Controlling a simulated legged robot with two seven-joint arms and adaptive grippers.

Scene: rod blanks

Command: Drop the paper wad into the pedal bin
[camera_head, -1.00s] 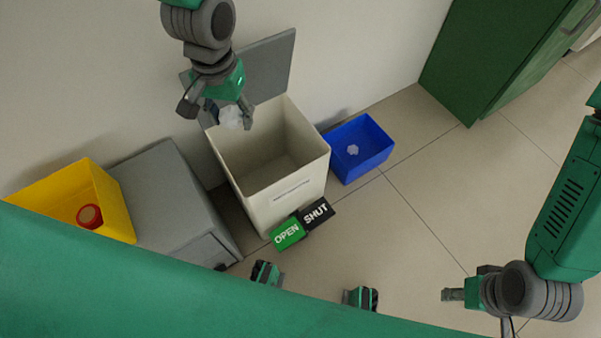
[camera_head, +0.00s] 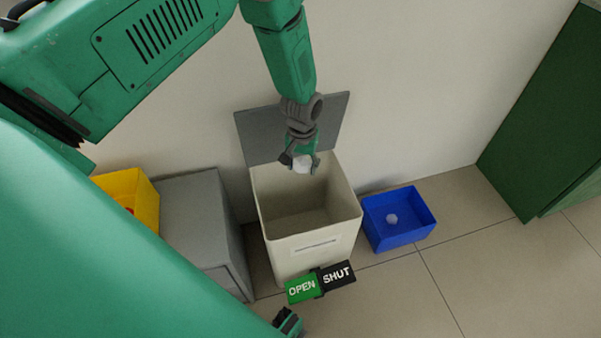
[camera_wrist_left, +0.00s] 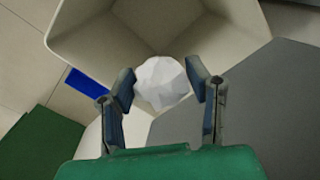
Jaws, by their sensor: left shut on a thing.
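The white paper wad (camera_head: 302,165) is held between the fingertips of my left gripper (camera_head: 302,167), at the back part of the pedal bin's opening. It also shows in the left wrist view (camera_wrist_left: 162,84), with a finger on each side and the bin's inside beyond it. The cream pedal bin (camera_head: 315,246) stands upright with its grey lid (camera_head: 262,130) raised at the back. At its front foot are a green OPEN pedal (camera_head: 301,290) and a black SHUT pedal (camera_head: 337,275). The visible bin floor looks bare.
A blue box (camera_head: 398,233) with a small pale object (camera_head: 392,218) stands right of the bin. A grey cabinet (camera_head: 200,220) and a yellow box (camera_head: 141,194) with something red are on the left. A green cabinet (camera_head: 535,120) stands far right. Open floor lies in front.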

